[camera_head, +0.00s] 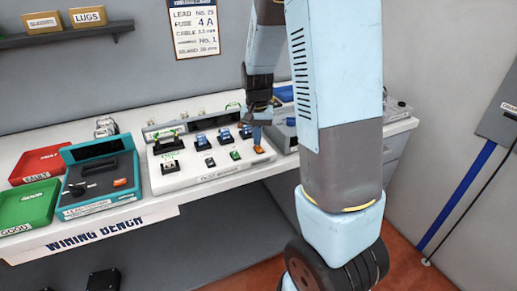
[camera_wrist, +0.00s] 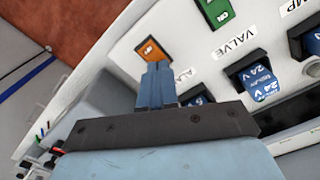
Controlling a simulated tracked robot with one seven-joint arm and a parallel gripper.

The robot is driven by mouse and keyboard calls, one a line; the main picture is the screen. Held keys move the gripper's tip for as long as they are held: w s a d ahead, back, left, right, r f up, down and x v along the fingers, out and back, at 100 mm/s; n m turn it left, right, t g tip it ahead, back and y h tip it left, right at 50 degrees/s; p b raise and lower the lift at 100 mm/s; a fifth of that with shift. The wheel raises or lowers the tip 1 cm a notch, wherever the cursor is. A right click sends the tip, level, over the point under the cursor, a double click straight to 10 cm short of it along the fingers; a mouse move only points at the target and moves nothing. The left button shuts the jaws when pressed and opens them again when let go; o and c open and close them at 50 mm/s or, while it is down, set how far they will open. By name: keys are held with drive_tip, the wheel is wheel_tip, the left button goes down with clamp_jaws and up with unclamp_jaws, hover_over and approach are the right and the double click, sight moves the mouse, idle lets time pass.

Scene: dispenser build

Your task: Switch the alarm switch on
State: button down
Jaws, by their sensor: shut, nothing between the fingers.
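The alarm switch is a small orange rocker (camera_head: 259,149) at the right end of the front row on the white panel. It also shows in the wrist view (camera_wrist: 151,47), with lettering that looks like "OFF". The label beside it is partly hidden by my fingers; "ALA" can be made out. My gripper (camera_head: 257,141) points down at the panel with its blue fingers shut and empty. In the wrist view the fingertips (camera_wrist: 158,66) are right at the near edge of the orange switch; I cannot tell whether they touch it.
A green switch (camera_wrist: 221,10) sits beside the orange one, near the "VALVE" label. Blue relays marked 24 V (camera_wrist: 259,83) stand in a row behind. On the bench (camera_head: 60,238) to the left are a teal tester (camera_head: 90,198), a red bin (camera_head: 40,163) and a green bin (camera_head: 28,205).

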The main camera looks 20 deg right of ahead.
drive_tip(key=shift+f, duration=0.55)
idle(0.4)
drive_tip(key=shift+r, duration=3.55)
drive_tip(key=s+a+r+n+t, duration=0.2)
drive_tip(key=s+r, duration=0.5)
drive_tip(key=s, duration=0.4)
drive_tip(key=s+a+r+n+t, duration=0.3)
drive_tip(key=s+r, duration=0.5)
drive_tip(key=s, duration=0.4)
drive_tip(key=shift+n+t, duration=0.3)
